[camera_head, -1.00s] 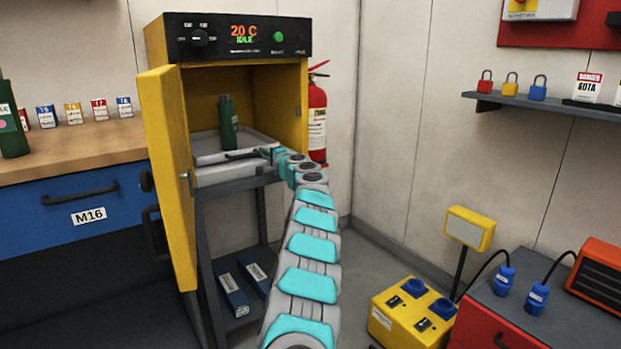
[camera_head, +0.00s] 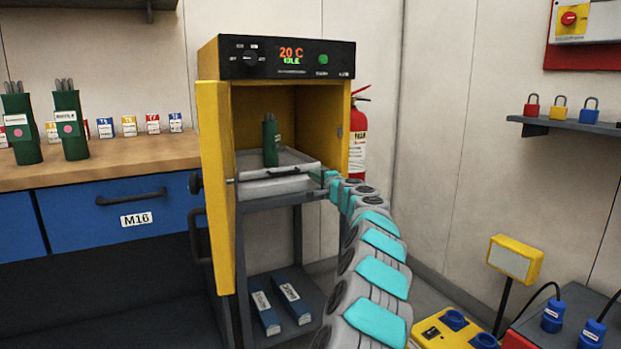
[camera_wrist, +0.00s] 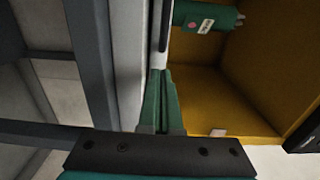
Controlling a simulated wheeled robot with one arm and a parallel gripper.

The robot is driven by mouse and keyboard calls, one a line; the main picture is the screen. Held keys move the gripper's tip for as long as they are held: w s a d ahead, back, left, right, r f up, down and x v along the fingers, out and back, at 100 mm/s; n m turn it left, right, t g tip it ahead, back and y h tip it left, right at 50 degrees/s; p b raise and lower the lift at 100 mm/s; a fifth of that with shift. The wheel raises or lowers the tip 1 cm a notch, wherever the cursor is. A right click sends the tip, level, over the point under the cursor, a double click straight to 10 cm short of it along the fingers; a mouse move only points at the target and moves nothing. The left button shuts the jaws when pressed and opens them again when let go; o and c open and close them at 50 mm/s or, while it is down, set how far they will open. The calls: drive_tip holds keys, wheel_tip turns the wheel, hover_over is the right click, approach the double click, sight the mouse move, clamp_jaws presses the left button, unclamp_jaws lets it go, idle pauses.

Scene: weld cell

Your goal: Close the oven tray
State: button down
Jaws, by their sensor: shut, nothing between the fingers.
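The grey oven tray (camera_head: 290,186) juts out of the front of the yellow oven (camera_head: 342,105), with a dark handle bar (camera_head: 282,170) along its front. A green canister (camera_head: 270,140) holding rods stands upright on the tray. My gripper (camera_head: 326,178) is at the tray's front right corner, its fingers partly hidden in the head view. In the wrist view my gripper (camera_wrist: 160,75) shows shut fingers close beside the pale tray front (camera_wrist: 126,60), below the handle's end (camera_wrist: 165,25). I cannot tell whether they touch the tray.
The yellow oven door (camera_head: 215,180) stands open on the left, next to the blue drawer workbench (camera_head: 120,215). A dark stand (camera_head: 245,270) carries the oven, with blue boxes (camera_head: 292,300) on its lower shelf. A fire extinguisher (camera_head: 357,140) stands behind right.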

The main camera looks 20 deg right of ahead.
drive_tip(key=s+b, duration=0.1)
drive_tip(key=s, duration=0.6)
drive_tip(key=shift+s+d, duration=0.15)
drive_tip(key=shift+s, duration=0.1)
drive_tip(key=shift+f, duration=0.15)
